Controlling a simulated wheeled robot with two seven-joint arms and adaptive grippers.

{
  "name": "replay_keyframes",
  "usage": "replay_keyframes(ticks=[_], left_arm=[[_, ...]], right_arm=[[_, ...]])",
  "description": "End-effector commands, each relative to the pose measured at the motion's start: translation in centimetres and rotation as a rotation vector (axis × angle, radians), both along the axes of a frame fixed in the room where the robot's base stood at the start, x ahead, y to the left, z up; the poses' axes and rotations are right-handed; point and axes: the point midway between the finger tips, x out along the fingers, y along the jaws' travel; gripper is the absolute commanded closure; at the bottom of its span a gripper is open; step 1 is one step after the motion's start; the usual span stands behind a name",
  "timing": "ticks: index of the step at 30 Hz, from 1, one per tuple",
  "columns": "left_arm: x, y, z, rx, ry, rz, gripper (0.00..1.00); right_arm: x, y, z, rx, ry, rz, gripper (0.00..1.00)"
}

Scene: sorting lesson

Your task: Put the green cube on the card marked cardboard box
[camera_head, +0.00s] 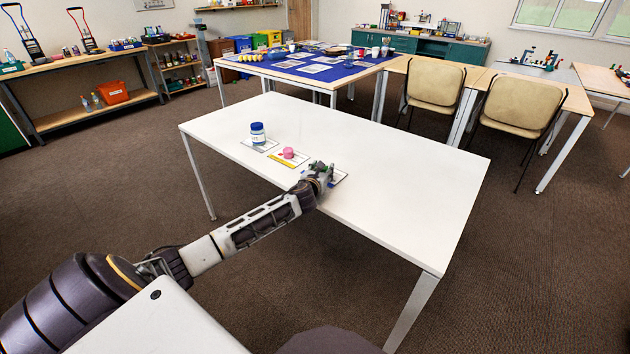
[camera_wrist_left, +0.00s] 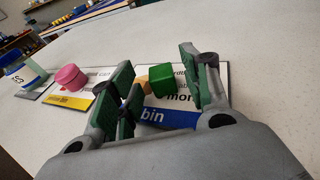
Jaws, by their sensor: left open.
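The green cube (camera_wrist_left: 162,79) is between the fingers of my left gripper (camera_wrist_left: 156,82) in the left wrist view. The gripper is open, with a gap visible beside the cube. The cube appears to rest on a white card with a blue band (camera_wrist_left: 168,117) reading "bin"; other printed words are partly covered by the cube and fingers, so the full label cannot be read. In the head view my left gripper (camera_head: 320,174) is low over this card (camera_head: 340,177), hiding most of it. My right gripper is not in view.
A pink object (camera_head: 288,152) sits on a yellow-banded card (camera_head: 287,161) to the left. Beyond it a blue-lidded jar (camera_head: 257,134) stands on another card (camera_head: 259,146). The white table (camera_head: 400,190) is clear to the right. A blue-topped table (camera_head: 300,65) stands behind.

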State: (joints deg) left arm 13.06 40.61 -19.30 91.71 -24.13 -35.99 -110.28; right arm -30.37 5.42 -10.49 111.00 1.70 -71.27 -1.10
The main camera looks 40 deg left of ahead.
Motion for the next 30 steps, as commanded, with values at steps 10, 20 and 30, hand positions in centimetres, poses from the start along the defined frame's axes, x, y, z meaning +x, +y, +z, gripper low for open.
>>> replay_keyframes(ticks=[10, 20, 30], left_arm=[[-2.8, -0.9, 0.7, 0.002, 0.001, -0.001, 0.53], [-5.6, -1.8, 1.3, 0.001, 0.000, -0.001, 0.53], [-8.3, -2.6, 2.0, 0.002, 0.001, 0.000, 0.53]], right_arm=[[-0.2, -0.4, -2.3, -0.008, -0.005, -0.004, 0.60], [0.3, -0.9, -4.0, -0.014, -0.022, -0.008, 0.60], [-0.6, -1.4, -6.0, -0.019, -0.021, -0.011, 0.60]])
